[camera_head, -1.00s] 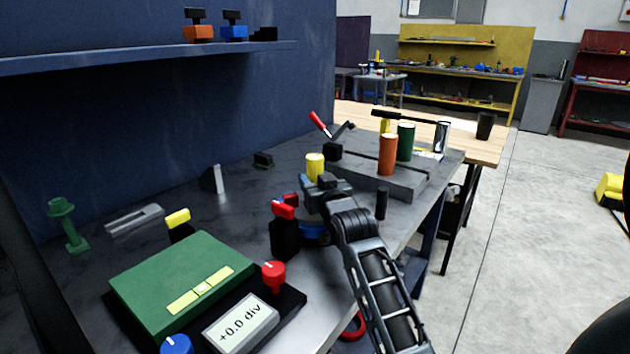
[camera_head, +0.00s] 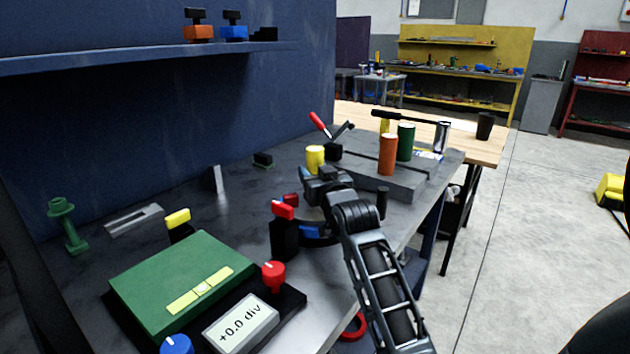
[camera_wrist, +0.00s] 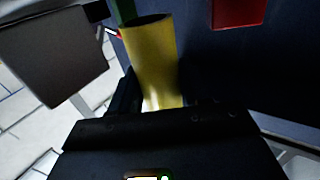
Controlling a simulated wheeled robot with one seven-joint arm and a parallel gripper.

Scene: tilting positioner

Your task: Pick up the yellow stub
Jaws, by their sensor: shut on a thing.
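The yellow stub (camera_head: 315,157) is a small upright cylinder at the left end of the grey slotted plate in the head view. My gripper (camera_head: 317,174) is shut on its lower part, reaching in from the front right. In the wrist view the yellow stub (camera_wrist: 151,60) stands between the two dark fingers (camera_wrist: 158,97), leaning slightly. Its lower end is hidden by my gripper, so I cannot see clearly what is under it.
Close right are an orange cylinder (camera_head: 387,153) and a green cylinder (camera_head: 406,142) on the grey plate (camera_head: 408,188). A red-handled lever (camera_head: 320,124) rises behind. A red-topped black block (camera_head: 284,228) and a green box (camera_head: 172,275) stand in front left.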

